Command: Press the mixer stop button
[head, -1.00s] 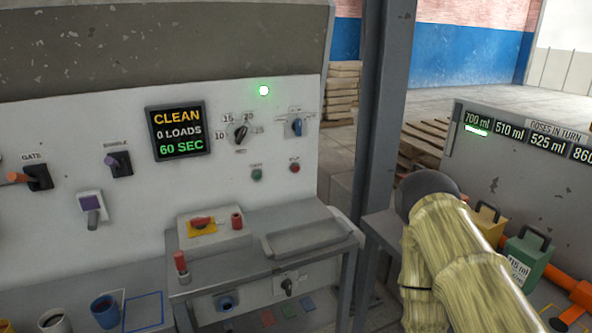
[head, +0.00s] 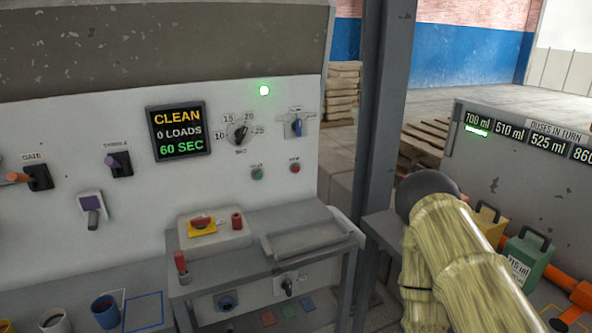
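The red button (head: 294,168) is on the white panel, right of a green button (head: 257,173). Both have small labels above them that are too blurred to read for certain. The red button is in plain sight and nothing touches it. My gripper is not visible in the head view.
A display (head: 180,130) reads CLEAN, 0 LOADS, 60 SEC. A dial (head: 239,132) and a blue switch (head: 297,126) sit above the buttons. A grey post (head: 378,120) stands between the panel and my arm. A shelf with a tray (head: 310,240) juts out below.

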